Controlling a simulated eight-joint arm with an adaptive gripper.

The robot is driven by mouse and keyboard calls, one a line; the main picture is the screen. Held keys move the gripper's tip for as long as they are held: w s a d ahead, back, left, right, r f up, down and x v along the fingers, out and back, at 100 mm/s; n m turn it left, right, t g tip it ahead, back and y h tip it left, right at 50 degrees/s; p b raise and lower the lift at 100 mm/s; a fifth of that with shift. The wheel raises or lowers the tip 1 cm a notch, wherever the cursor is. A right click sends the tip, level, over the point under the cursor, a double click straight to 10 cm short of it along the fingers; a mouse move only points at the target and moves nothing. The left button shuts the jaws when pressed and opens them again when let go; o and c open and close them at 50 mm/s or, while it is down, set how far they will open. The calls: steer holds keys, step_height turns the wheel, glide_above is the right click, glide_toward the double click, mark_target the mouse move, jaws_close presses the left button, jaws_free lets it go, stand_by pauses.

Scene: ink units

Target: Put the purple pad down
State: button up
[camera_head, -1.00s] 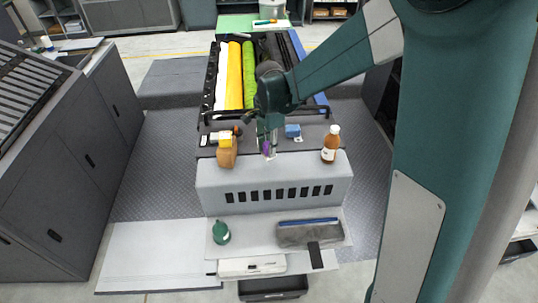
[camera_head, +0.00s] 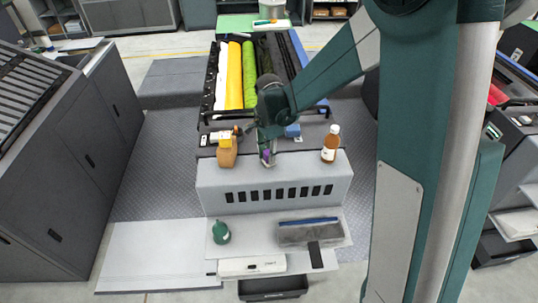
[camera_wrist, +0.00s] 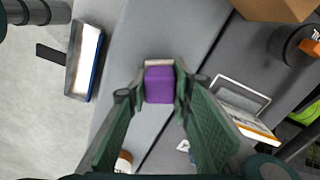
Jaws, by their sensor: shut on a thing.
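The purple pad (camera_wrist: 159,85) is a small block with a pale edge, between the green fingers of my gripper (camera_wrist: 158,98) in the wrist view. My gripper is shut on it. In the head view the purple pad (camera_head: 267,156) shows as a small patch at the fingertips of my gripper (camera_head: 267,161), over the near part of the grey machine top (camera_head: 230,177). I cannot tell whether the pad touches that surface.
A brown bottle (camera_head: 330,144) stands right of my gripper. A tan container with a yellow top (camera_head: 227,154) stands left, and a blue block (camera_head: 293,131) lies behind. A lower shelf holds a green bottle (camera_head: 221,232) and a grey tray (camera_head: 308,232). Coloured rollers (camera_head: 250,75) lie farther back.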

steer(key=o, duration=0.9)
steer(key=shift+f, duration=0.1)
step_height(320, 180, up, 12)
stand_by(0.5)
stand_by(0.5)
